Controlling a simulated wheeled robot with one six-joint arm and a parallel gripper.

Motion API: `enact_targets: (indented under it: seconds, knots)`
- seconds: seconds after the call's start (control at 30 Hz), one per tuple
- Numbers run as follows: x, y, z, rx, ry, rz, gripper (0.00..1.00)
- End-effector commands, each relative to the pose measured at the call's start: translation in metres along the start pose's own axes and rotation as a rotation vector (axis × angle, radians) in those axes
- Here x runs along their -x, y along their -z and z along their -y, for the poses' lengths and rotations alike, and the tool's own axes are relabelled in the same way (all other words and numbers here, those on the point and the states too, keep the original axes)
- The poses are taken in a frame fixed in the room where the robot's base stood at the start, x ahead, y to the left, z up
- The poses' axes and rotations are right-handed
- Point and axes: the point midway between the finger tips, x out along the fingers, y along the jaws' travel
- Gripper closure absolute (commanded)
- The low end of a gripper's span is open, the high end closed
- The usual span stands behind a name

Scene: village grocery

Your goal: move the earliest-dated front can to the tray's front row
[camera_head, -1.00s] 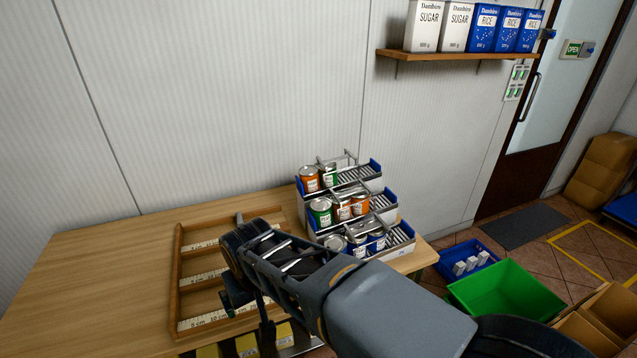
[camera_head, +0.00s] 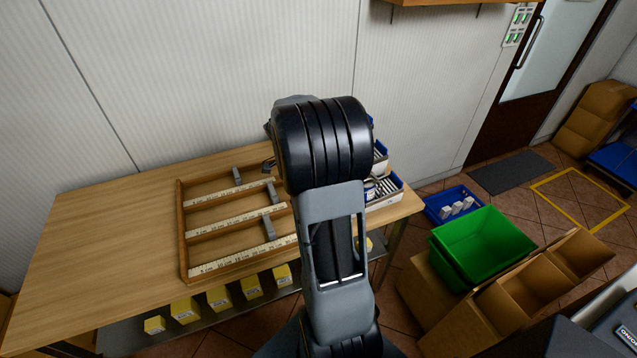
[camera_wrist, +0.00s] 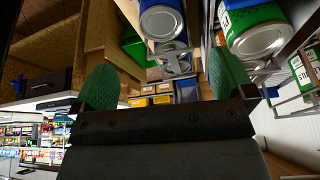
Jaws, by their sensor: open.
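My gripper (camera_wrist: 165,85) shows in the wrist view with its two green fingertips wide apart and nothing between them. Beyond the fingers, at the top of that view, are a blue-labelled can (camera_wrist: 160,20), another can (camera_wrist: 173,58) just below it, and a large green-labelled can (camera_wrist: 256,30) to the right. Their dates cannot be read. In the head view my arm covers most of the stepped can rack (camera_head: 391,186) and its cans, and hides my gripper. The wooden tray (camera_head: 184,245), with ruler strips across its rows, lies left of the arm and holds no cans.
Grey divider blocks (camera_head: 268,228) stand in the tray. Yellow boxes (camera_head: 218,297) sit on a shelf below the table. A green bin (camera_head: 482,245), a blue crate (camera_head: 452,204) and cardboard boxes (camera_head: 575,255) stand right of the table. The table's left part is clear.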

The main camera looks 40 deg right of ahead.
Motion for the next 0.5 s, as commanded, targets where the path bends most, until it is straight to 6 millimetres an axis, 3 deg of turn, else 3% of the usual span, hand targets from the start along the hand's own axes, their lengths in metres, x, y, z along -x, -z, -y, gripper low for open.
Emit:
enact_targets:
  seconds: [0.5]
  knots:
    - [-0.085, 0.001, -0.001, -0.013, -0.007, -0.001, 0.0]
